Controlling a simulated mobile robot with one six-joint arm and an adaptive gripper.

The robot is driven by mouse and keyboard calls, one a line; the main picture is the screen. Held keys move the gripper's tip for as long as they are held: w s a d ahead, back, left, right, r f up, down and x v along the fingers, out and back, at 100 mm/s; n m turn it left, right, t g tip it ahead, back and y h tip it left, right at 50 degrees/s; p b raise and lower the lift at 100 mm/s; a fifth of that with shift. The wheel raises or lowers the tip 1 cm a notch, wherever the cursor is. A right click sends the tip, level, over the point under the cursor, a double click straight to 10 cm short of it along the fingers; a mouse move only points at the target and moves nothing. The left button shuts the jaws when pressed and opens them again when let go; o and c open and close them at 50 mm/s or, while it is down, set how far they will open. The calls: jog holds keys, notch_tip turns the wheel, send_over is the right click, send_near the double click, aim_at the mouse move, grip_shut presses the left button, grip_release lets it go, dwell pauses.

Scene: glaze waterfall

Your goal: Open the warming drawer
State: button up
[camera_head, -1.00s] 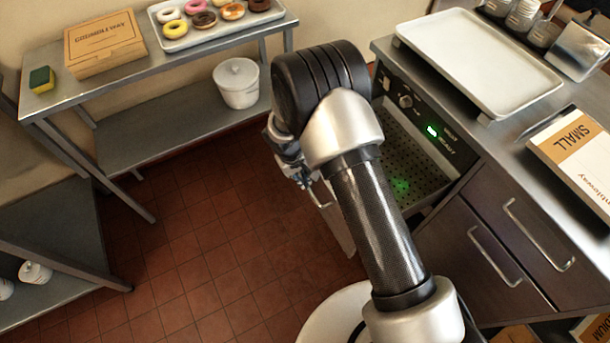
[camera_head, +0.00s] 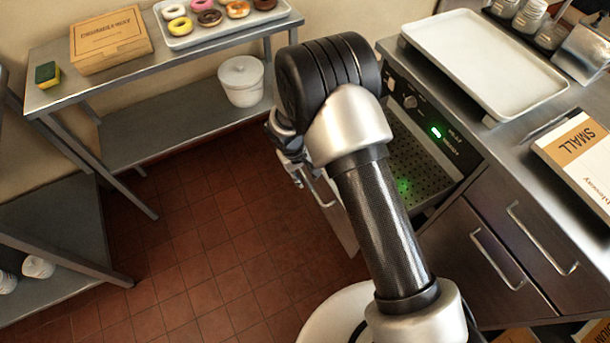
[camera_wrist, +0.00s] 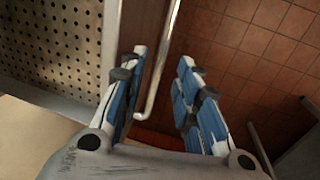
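The warming drawer (camera_head: 412,170) stands pulled out under the counter, its perforated metal floor showing below a panel with a green light. The perforated surface also shows in the wrist view (camera_wrist: 55,45). The drawer front (camera_head: 341,222) is partly hidden by my arm. The drawer's bar handle (camera_wrist: 161,65) runs between the two blue-padded fingers of my gripper (camera_wrist: 163,60). The fingers are spread, with a gap at least on the right side of the bar; contact on the left is unclear. My arm hides most of the gripper in the head view.
Dark drawers with bar handles (camera_head: 497,258) sit right of the warming drawer. A white tray (camera_head: 480,62) and a box marked SMALL (camera_head: 575,150) lie on the counter. A steel shelf unit (camera_head: 165,125) stands at left. The tiled floor (camera_head: 210,250) between is clear.

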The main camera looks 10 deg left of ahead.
notch_tip(320, 180, up, 10)
jog(key=s+a, duration=0.1)
jog(key=shift+a, duration=0.3)
jog(key=shift+s, duration=0.1)
jog(key=s+d+r+m+t+y, duration=0.1)
jog(key=s+d+r+m, duration=0.15)
jog(key=d+r, duration=0.65)
jog(key=s+d+r+m, duration=0.1)
jog(key=s+d+r, duration=0.35)
jog(key=r, duration=0.85)
jog(key=s+d+r+m+t, duration=0.1)
jog(key=s+d+r+m, duration=0.1)
jog(key=s+d, duration=0.3)
jog(key=s+d+r+m+t, duration=0.1)
jog(key=s+d+r, duration=0.3)
jog(key=s, duration=0.7)
jog(key=shift+s+d+m+y, duration=0.25)
jog(key=shift+d+m+y, duration=0.1)
jog(key=shift+d+y, duration=0.05)
